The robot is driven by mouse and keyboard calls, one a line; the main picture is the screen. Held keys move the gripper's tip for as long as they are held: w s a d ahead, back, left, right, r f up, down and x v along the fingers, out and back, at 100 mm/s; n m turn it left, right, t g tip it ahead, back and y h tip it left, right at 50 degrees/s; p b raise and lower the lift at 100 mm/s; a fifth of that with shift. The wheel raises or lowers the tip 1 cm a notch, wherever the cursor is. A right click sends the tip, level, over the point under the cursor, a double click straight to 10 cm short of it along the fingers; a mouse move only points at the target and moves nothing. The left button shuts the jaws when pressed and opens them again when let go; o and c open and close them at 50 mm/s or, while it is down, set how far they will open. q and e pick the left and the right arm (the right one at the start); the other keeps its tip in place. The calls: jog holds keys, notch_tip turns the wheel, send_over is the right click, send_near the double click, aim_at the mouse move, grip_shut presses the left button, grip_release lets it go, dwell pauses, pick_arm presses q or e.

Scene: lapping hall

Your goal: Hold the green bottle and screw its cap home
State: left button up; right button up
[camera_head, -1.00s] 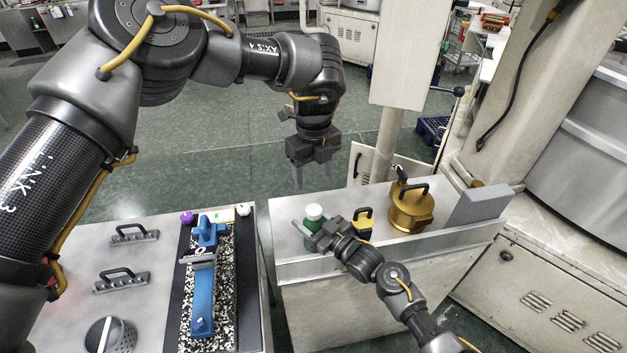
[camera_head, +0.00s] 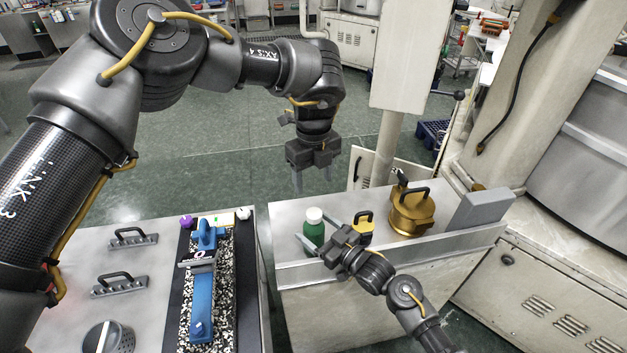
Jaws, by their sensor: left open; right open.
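The green bottle (camera_head: 314,233) stands upright on the right-hand metal bench, near its left end. Its white cap (camera_head: 314,215) sits on top; I cannot tell how tightly. My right gripper (camera_head: 318,232) is open, with its fingers pointing left at the bottle; one finger shows in front of it and one behind or beside it. I cannot tell whether they touch it. My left gripper (camera_head: 312,182) is open and empty, pointing down in the air above and beyond the bottle.
A black-and-yellow object (camera_head: 365,222) stands right of the bottle. A brass pot (camera_head: 412,212) and a grey block (camera_head: 482,208) are farther right. The left bench (camera_head: 75,265) holds handled bars, a perforated cup and a blue tool on a speckled strip. A gap separates the benches.

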jog(key=b+v, duration=0.1)
jog(key=v, duration=0.7)
